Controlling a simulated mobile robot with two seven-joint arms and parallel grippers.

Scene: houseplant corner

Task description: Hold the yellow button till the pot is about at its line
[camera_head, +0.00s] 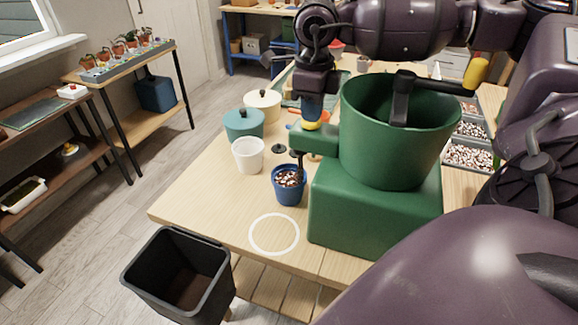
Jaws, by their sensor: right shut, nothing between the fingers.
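The green dispenser (375,205) stands on the wooden table, with a wide green hopper (400,145) on top. The yellow button (311,125) is on its left arm, above the spout side. My right gripper (313,112) points down, shut, with its tips at the button; they appear to touch it, hiding part of it. The blue pot (288,193) stands upright under the arm, holding brown and white mix. A thin dark strip hangs over the pot; I cannot tell whether it is spout or falling mix. No fill line is discernible. My left gripper is not in view.
A white ring (274,234) marks the table in front. A white pot (248,155), a teal lidded pot (243,124) and a cream lidded pot (262,104) stand left. A black bin (180,275) is below the table edge. A yellow-handled crank (476,72) crosses the hopper.

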